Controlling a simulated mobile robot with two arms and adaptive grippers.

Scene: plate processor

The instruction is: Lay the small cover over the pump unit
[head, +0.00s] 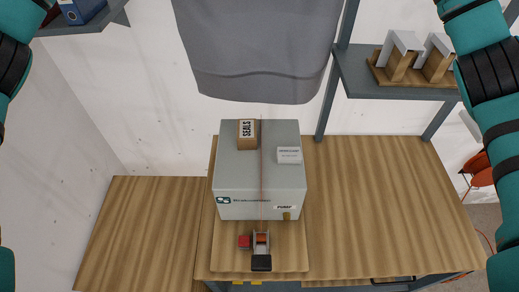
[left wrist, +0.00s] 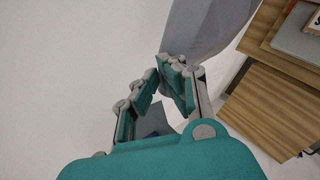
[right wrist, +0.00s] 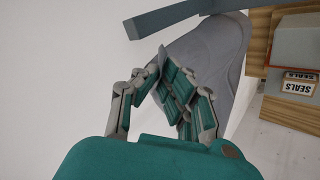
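The pump unit (head: 240,178) is a grey box with a PUMP label, standing on a wooden board (head: 230,260) on the bench. The small cover (head: 258,50) is a grey, soft-looking sheet hanging in the air above and behind it in the head view, its top cut off. It also shows in the left wrist view (left wrist: 205,30) and the right wrist view (right wrist: 215,50). My left gripper (left wrist: 170,68) has its fingers closed together at the cover's edge. My right gripper (right wrist: 164,66) is likewise closed at the cover's edge. Both grippers are outside the head view.
A SEALS carton (head: 247,133) and a white labelled box (head: 289,155) sit on the pump unit. A red-and-black fitting (head: 261,245) is at its front. The bench is clear left (head: 145,230) and right (head: 380,200). A shelf (head: 365,85) with brackets is at upper right.

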